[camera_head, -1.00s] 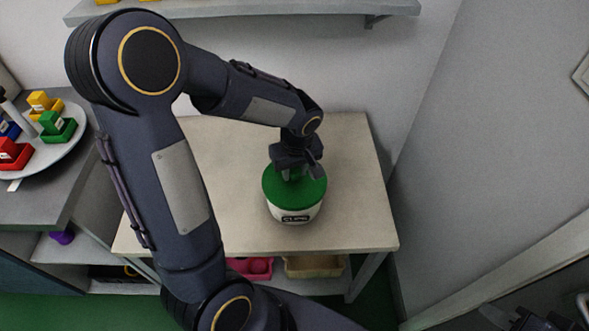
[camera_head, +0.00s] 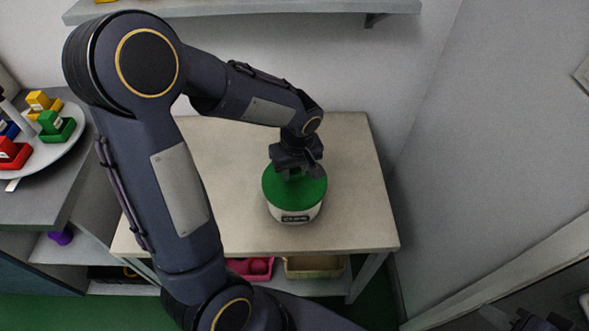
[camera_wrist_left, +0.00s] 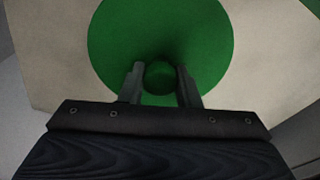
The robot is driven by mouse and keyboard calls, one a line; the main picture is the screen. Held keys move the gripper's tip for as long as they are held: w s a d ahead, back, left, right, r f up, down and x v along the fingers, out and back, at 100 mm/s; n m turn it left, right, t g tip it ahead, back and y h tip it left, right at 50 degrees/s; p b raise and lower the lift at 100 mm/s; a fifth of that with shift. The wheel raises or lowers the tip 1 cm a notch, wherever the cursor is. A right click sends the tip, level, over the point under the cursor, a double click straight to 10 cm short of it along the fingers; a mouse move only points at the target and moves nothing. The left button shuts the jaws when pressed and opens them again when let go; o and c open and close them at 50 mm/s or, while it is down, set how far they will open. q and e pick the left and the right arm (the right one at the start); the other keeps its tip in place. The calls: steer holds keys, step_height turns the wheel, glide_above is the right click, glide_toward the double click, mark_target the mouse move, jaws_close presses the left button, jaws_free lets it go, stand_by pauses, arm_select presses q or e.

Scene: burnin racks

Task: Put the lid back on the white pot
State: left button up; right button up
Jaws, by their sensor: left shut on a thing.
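The white pot (camera_head: 297,218) stands upright on the small light table, with a dark label on its front. The round green lid (camera_head: 295,188) covers the pot's top and looks level; I cannot tell from this angle whether it is fully seated. My left gripper (camera_head: 292,174) is above the lid, pointing down, shut on the lid's round green knob. In the left wrist view, the knob (camera_wrist_left: 159,76) is between the two fingers, over the green lid (camera_wrist_left: 205,45). My right gripper (camera_head: 530,318) shows only partly at the bottom right corner, dark and cut off, away from the pot.
The light table (camera_head: 350,210) is bare around the pot. A grey counter at left holds a round tray (camera_head: 40,157) with several coloured blocks. Pink (camera_head: 252,268) and tan (camera_head: 315,267) bins sit below the table. Walls close in behind and at right; a shelf (camera_head: 250,8) hangs above.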

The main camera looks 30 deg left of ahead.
stand_by(0.6)
stand_by(0.3)
arm_select(q)
steer(key=o, duration=1.5)
steer(key=shift+o, duration=0.2)
steer(key=shift+r+p, duration=2.35)
steer(key=shift+r, duration=1.2)
steer(key=shift+c, duration=0.3)
jaws_close()
